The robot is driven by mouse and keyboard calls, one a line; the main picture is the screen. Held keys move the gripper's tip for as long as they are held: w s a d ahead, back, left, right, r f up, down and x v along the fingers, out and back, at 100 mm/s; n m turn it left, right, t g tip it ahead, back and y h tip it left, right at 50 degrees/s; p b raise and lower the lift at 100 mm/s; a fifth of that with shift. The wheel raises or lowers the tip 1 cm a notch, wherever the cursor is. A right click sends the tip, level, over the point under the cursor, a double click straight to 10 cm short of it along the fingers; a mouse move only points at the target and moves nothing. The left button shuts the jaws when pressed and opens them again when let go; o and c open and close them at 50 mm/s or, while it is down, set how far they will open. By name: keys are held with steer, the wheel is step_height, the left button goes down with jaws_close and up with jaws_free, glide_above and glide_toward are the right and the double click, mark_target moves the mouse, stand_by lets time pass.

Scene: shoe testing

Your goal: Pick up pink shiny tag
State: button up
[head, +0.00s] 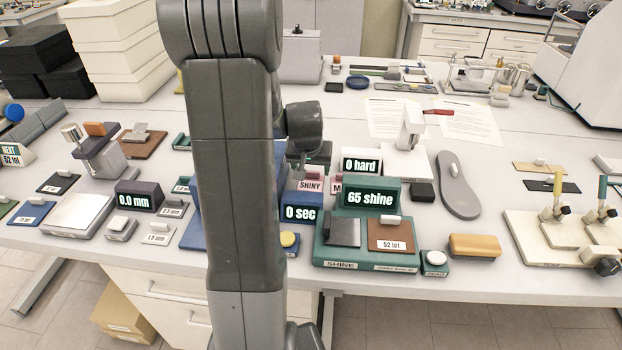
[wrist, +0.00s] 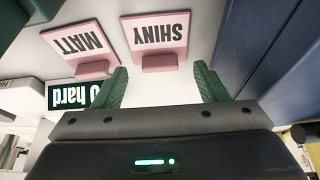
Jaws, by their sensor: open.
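The pink SHINY tag (wrist: 157,34) has black lettering and stands in front of my gripper in the wrist view, where its text appears upside down. It also shows in the head view (head: 310,185), just right of my arm. My gripper (wrist: 163,80) has its two green fingers spread apart, with the tag beyond the gap between them and no contact visible. A pink MATT tag (wrist: 78,40) stands beside it, to the left in the wrist view. In the head view my arm hides part of the area around the tag.
A "0 hard" display (head: 361,166) stands close by, behind the tags. The "0 sec" (head: 300,213) and "65 shine" (head: 370,196) displays are in front and to the right. A dark blue block (wrist: 280,45) rises at the right of the wrist view.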

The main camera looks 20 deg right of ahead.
mark_target(311, 180)
steer(key=shift+x, duration=1.3)
steer(key=c, duration=0.6)
